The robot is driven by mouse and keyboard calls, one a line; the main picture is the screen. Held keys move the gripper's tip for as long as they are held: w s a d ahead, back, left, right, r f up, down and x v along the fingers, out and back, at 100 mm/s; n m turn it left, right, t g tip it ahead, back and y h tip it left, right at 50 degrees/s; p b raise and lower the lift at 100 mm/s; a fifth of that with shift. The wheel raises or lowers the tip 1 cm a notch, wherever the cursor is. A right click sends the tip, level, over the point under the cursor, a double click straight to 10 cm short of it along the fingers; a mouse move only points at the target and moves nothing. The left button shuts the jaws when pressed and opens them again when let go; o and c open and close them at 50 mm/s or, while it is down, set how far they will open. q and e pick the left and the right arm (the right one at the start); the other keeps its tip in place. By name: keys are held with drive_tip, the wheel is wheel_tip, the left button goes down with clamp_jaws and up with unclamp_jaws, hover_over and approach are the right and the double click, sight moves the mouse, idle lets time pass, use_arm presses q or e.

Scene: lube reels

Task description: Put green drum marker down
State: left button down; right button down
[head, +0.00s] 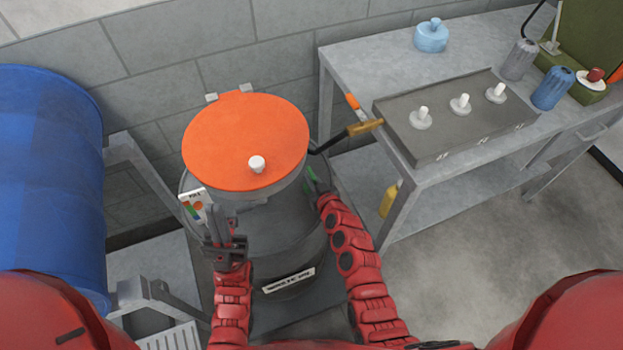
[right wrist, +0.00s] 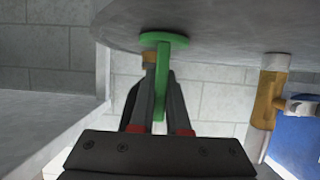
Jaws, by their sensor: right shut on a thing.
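The green drum marker (right wrist: 160,85) is a thin green stem with a flat round disc at one end. My right gripper (right wrist: 160,92) is shut on its stem in the right wrist view, with the disc close to a grey surface; I cannot tell whether they touch. In the head view a bit of the marker (head: 312,178) shows at the right side of the grey drum (head: 290,240), beside my right gripper (head: 322,194). My left gripper (head: 216,228) is at the drum's front left, beside a white card (head: 193,202) with coloured spots. Its jaw state is unclear.
An orange lid (head: 240,140) with a white knob covers the drum top. A blue drum (head: 50,180) stands at the left. A grey workbench (head: 385,65) at the right holds a panel with three white knobs (head: 460,110) and several containers. Open floor (head: 470,240) lies front right.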

drive_tip(key=shift+f, duration=0.2)
drive_tip(key=c, duration=0.9)
unclamp_jaws()
drive_tip(key=shift+r, duration=0.1)
drive_tip(key=shift+r, duration=0.2)
